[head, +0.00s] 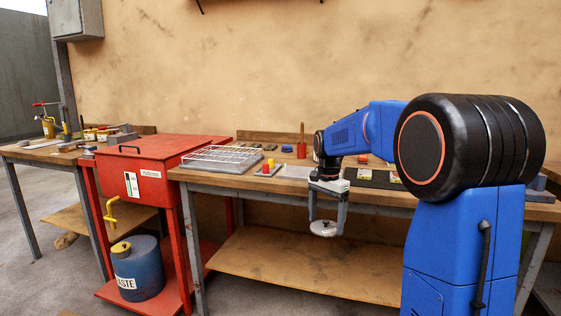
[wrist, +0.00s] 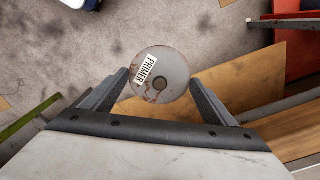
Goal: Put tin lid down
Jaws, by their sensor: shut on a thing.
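The tin lid (wrist: 172,67) is a round grey disc with a white "PRIMER" label, a dark centre knob and some brownish stains. My gripper (wrist: 160,84) is shut on it, with one finger at each side of the rim in the wrist view. In the head view, my gripper (head: 324,222) points down in front of the workbench's front edge and holds the tin lid (head: 323,229) below the bench top, above the lower shelf. The lid looks roughly level there.
The wooden workbench (head: 232,183) carries a wire rack (head: 220,157), small coloured items and a red pot with a brush (head: 301,148). A red parts washer (head: 150,160) stands to its left, with a blue waste drum (head: 137,270) below. The lower shelf (head: 290,265) looks mostly bare.

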